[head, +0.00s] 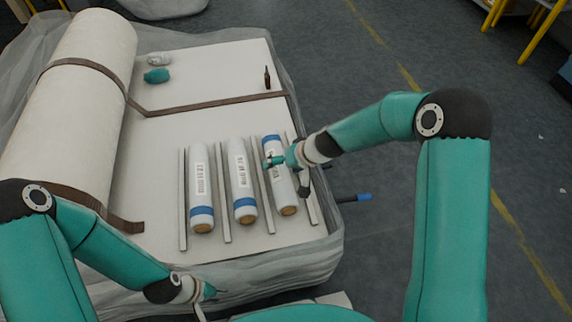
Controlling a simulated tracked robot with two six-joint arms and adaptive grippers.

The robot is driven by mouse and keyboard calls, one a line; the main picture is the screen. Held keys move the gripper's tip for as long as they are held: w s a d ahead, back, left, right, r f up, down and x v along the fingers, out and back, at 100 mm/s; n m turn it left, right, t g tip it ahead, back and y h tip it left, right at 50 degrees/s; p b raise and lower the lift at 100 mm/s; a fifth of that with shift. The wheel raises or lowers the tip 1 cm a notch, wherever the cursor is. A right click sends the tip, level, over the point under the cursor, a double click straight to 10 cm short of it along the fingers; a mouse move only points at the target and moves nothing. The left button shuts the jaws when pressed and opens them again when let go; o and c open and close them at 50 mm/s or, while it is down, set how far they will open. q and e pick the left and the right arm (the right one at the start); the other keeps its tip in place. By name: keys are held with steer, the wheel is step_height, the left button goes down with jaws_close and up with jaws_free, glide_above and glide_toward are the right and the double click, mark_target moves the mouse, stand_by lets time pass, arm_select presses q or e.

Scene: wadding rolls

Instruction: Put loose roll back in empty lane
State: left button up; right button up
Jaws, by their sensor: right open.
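Three white rolls lie side by side between thin raised strips on the pale padded surface (150,200). The left roll (201,180) and the middle roll (241,178) have their blue bands at the near end. The right roll (281,180) has its blue band at the far end and lies in the right lane, slightly tilted. My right gripper (286,176) is open at the right roll's upper half, one finger over its left side and one by its right; contact is unclear. My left gripper (207,299) is empty at the near edge, its fingers apart.
A large cream roll (80,80) with brown straps lies along the left. A teal object (157,76), a whitish crumpled piece (159,58) and a small brown bottle (267,78) stand at the back. A blue-tipped tool (355,198) is beyond the right edge.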

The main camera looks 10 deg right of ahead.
steer(key=p+v, duration=0.3)
steer(key=v, duration=0.9)
steer(key=shift+r+p, duration=0.3)
